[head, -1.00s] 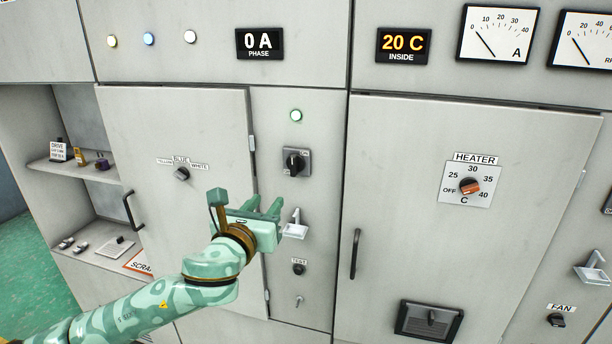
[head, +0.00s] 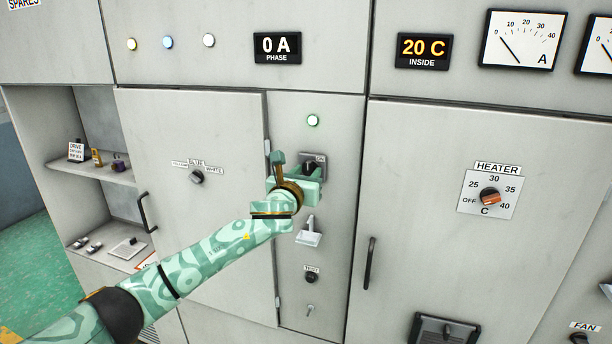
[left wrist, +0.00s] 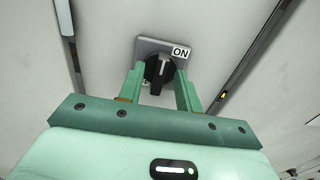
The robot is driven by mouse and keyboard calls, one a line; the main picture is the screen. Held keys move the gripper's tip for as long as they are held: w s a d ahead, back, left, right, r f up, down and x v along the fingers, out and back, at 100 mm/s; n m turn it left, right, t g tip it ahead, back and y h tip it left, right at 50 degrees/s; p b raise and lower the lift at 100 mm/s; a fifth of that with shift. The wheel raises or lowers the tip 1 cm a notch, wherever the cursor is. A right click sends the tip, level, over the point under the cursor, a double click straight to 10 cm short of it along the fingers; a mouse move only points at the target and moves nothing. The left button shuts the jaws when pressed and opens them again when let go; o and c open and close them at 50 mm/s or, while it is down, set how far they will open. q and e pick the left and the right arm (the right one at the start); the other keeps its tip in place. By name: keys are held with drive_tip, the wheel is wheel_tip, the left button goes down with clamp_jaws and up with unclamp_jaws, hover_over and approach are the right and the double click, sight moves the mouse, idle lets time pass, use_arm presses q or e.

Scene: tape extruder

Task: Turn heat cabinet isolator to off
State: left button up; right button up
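The isolator is a black rotary knob (left wrist: 159,72) on a grey square plate (left wrist: 148,47) on the narrow panel between two cabinet doors. Its visible label reads ON. In the head view the plate (head: 316,160) is partly hidden by my left gripper (head: 312,172). In the left wrist view the fingers of my left gripper (left wrist: 160,88) are apart, one on each side of the knob, with a gap visible around it. I cannot tell whether either finger touches it. My right gripper is not in view.
A green lamp (head: 313,120) is lit above the isolator. Door handles (head: 370,262) project nearby. A heater dial (head: 490,197) is on the right door.

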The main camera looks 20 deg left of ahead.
use_arm(q)
clamp_jaws()
idle(0.3)
drive_tip(key=shift+n+p, duration=1)
drive_tip(key=shift+n, duration=0.2)
drive_tip(key=n+p, duration=0.1)
drive_tip(key=n, duration=0.2)
drive_tip(key=shift+a+n+p, duration=0.1)
drive_tip(key=shift+n+p, duration=0.2)
drive_tip(key=shift+p, duration=0.1)
drive_tip(key=n+p, duration=0.1)
drive_tip(key=n, duration=0.4)
drive_tip(key=shift+a+f+n+p, duration=0.1)
drive_tip(key=shift+n+p, duration=0.2)
drive_tip(key=shift+p, duration=0.1)
drive_tip(key=n, duration=0.2)
drive_tip(key=n+p, duration=0.1)
drive_tip(key=n, duration=0.3)
drive_tip(key=shift+f+p, duration=0.25)
drive_tip(key=shift+p, duration=0.05)
drive_tip(key=shift+n, duration=0.3)
